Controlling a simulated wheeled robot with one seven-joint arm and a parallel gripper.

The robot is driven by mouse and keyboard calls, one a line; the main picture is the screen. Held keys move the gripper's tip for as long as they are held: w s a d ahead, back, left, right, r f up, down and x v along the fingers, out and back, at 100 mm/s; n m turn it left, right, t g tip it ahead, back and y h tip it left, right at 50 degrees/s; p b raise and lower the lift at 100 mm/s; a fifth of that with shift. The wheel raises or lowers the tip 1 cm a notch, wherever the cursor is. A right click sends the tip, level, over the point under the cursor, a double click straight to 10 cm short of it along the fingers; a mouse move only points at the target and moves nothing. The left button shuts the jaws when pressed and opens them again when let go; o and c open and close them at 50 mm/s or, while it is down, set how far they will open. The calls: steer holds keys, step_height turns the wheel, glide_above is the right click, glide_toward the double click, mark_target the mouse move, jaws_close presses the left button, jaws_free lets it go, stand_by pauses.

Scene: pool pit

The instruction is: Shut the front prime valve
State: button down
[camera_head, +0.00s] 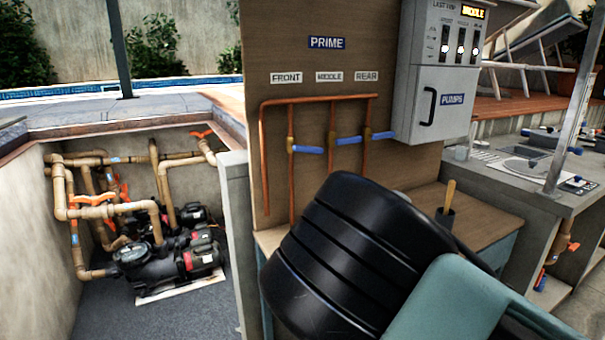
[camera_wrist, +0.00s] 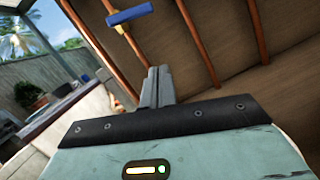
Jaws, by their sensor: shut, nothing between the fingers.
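The front prime valve (camera_head: 290,143) is a brass valve on the left copper pipe below the FRONT label (camera_head: 286,78). Its blue handle (camera_head: 307,150) points right, crosswise to the pipe. The middle handle (camera_head: 348,140) and the rear handle (camera_head: 383,135) also lie crosswise. My gripper (camera_wrist: 158,72) is shut and empty in the wrist view, apart from a blue handle (camera_wrist: 130,14) above and left of its tips. I cannot tell which valve that handle belongs to. In the head view my gripper is hidden behind my arm.
A grey pumps box (camera_head: 440,90) hangs right of the pipes. A dark cup with a wooden handle (camera_head: 447,200) stands on the wooden counter (camera_head: 485,215). A pit with pumps (camera_head: 185,255) lies left of the board.

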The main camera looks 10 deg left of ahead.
mark_target(308, 150)
steer(key=w+a+r+n+y+p, duration=0.1)
steer(key=w+a+r+p, duration=0.1)
steer(key=w+a+r, duration=0.3)
steer(key=shift+w+r, duration=0.8)
steer(key=shift+w, duration=1)
steer(key=shift+f, duration=0.1)
steer(key=shift+w+d+r+n+g+y+b, duration=0.1)
steer(key=shift+d+r+n+g+y+b, duration=0.15)
steer(key=shift+n+b, duration=0.55)
steer(key=shift+w+d+r+n+y+b, duration=0.15)
steer(key=shift+r+n+b, duration=0.15)
steer(key=shift+n+b, duration=0.45)
steer(key=shift+w+d+r+n+g+y+b, duration=0.1)
steer(key=shift+r+n+g+y+b, duration=0.15)
steer(key=shift+n+b, duration=0.55)
